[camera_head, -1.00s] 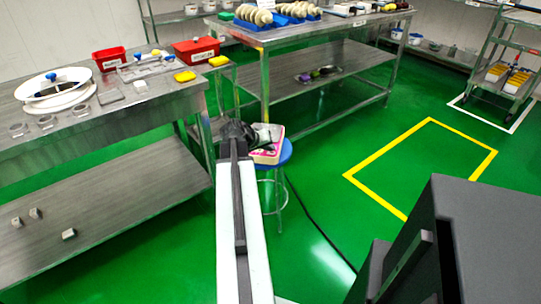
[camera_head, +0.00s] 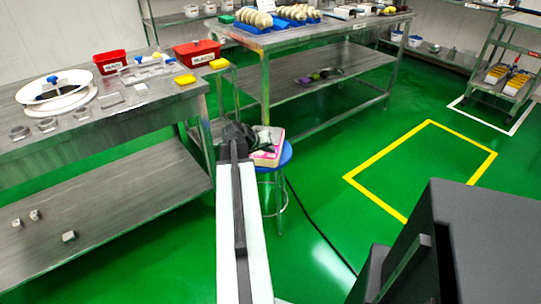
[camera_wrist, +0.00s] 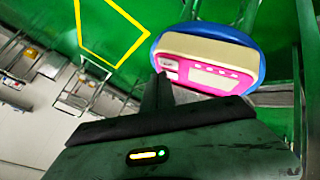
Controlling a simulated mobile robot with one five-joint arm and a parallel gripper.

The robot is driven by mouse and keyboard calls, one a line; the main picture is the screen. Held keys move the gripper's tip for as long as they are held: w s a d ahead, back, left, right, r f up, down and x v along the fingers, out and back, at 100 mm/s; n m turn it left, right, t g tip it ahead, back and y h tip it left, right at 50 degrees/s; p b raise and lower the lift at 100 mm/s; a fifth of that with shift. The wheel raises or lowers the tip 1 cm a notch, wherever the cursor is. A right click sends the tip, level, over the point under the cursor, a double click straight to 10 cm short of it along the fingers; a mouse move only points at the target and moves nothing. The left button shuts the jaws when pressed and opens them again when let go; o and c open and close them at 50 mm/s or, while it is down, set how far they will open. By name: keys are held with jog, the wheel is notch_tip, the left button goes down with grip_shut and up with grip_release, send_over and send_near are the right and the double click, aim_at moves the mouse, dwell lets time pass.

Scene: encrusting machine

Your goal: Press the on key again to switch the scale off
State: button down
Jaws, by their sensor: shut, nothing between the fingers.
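The scale (camera_head: 266,158) sits on a round blue stool (camera_head: 286,153), partly hidden behind my arm in the head view. In the wrist view the scale (camera_wrist: 236,57) shows a cream top and a pink front panel. On that panel are a pale window (camera_wrist: 216,80) and a small pale key area (camera_wrist: 168,66); I cannot read the display or the key labels. My gripper (camera_wrist: 157,92) is shut and empty, with its tip close to the key-area end of the panel. I cannot tell whether it touches. In the head view my gripper (camera_head: 236,134) is dark and overlaps the scale's left side.
A steel table (camera_head: 92,135) with red bins and white plates stands at the left. Another steel table (camera_head: 330,35) stands behind the stool. A dark box-like block (camera_head: 480,240) fills the lower right. The green floor within the yellow outline (camera_head: 424,165) is clear.

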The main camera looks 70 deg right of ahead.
aim_at(270, 157)
notch_tip(270, 157, up, 6)
jog(key=p, duration=0.6)
dwell(0.4)
